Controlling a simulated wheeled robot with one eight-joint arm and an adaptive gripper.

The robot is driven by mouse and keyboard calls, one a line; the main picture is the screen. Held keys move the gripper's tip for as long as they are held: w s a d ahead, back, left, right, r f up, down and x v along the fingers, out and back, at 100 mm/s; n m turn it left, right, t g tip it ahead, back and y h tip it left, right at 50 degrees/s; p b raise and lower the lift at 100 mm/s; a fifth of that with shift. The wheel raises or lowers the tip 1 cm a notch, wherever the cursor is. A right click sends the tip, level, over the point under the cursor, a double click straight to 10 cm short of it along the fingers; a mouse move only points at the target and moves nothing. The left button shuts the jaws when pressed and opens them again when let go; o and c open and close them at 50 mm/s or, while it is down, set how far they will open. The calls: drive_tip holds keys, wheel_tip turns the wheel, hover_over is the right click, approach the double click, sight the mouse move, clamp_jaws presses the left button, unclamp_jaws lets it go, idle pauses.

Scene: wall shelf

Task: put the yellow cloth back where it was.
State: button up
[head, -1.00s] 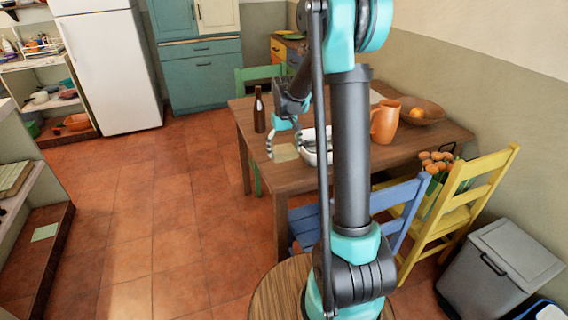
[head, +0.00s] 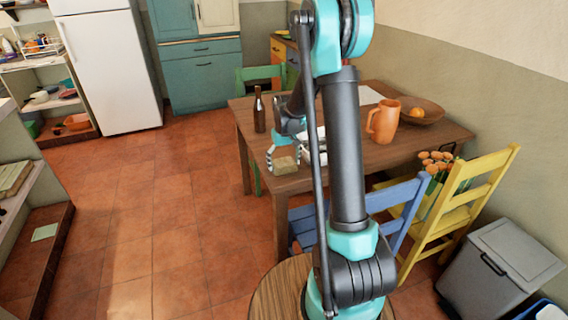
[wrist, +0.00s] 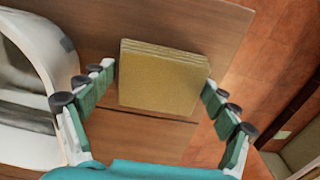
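The yellow cloth (head: 285,164) is a folded, layered square near the front left corner of the wooden table (head: 350,178). In the wrist view the cloth (wrist: 162,82) sits between the fingertips of my gripper (wrist: 160,78), which meet or nearly meet its left and right edges. In the head view my gripper (head: 284,157) is low over the table with the cloth at its fingers. I cannot tell whether the cloth's underside touches the tabletop.
A brown bottle (head: 259,112), an orange jug (head: 383,122) and a wooden bowl (head: 428,117) stand on the table. A blue chair (head: 405,212) is at the front.

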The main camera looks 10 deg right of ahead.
sight(284, 162)
drive_tip(key=shift+o, duration=0.8)
drive_tip(key=shift+r, duration=0.1)
wheel_tip(284, 162, up, 12)
drive_tip(key=shift+r, duration=0.1)
